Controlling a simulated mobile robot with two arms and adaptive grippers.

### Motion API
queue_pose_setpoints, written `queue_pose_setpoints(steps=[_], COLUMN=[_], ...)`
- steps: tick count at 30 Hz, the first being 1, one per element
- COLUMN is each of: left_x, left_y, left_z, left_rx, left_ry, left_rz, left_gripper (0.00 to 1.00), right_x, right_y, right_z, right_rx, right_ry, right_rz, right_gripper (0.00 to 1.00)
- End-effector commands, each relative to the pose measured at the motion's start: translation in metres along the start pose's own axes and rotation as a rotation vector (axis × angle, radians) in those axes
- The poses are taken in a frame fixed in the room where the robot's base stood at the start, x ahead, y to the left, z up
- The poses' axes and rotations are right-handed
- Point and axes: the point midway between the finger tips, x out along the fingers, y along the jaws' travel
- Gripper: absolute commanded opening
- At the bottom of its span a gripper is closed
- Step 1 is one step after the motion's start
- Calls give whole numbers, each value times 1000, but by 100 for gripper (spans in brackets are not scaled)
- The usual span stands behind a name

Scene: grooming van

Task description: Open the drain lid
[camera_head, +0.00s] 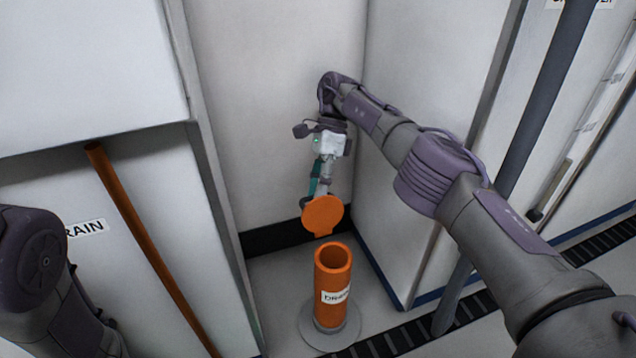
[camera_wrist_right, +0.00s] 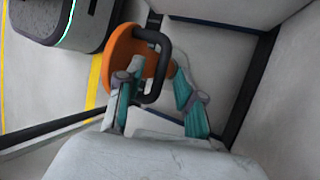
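The orange drain pipe (camera_head: 333,285) stands upright on a round base, with a white label on its side. Its mouth is uncovered. The round orange drain lid (camera_head: 322,216) is steeply tilted just above and behind the mouth; I cannot tell whether a hinge joins them. My right gripper (camera_head: 319,190) is directly above the lid. In the right wrist view, the lid (camera_wrist_right: 124,58) has a black loop handle (camera_wrist_right: 166,50). My right gripper's teal fingers (camera_wrist_right: 158,72) are apart on either side of the handle, with a visible gap. My left gripper is out of view.
White walls and panels close in behind and on both sides of the pipe. A slanted orange pipe (camera_head: 150,240) runs down the left panel. A dark floor grate (camera_head: 400,337) lies in front.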

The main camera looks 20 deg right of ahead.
Motion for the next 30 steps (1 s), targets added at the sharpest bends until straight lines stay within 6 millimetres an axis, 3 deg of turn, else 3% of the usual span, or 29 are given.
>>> queue_pose_setpoints(steps=[15, 30], left_x=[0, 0], left_y=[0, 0], left_z=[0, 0], left_rx=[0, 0], left_ry=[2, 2], left_rz=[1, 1], left_gripper=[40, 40], right_x=[-64, -80], right_y=[36, 46], right_z=[26, 34], right_rx=[1, -1], right_ry=[4, 0], right_rz=[-3, 1], right_gripper=[37, 37])
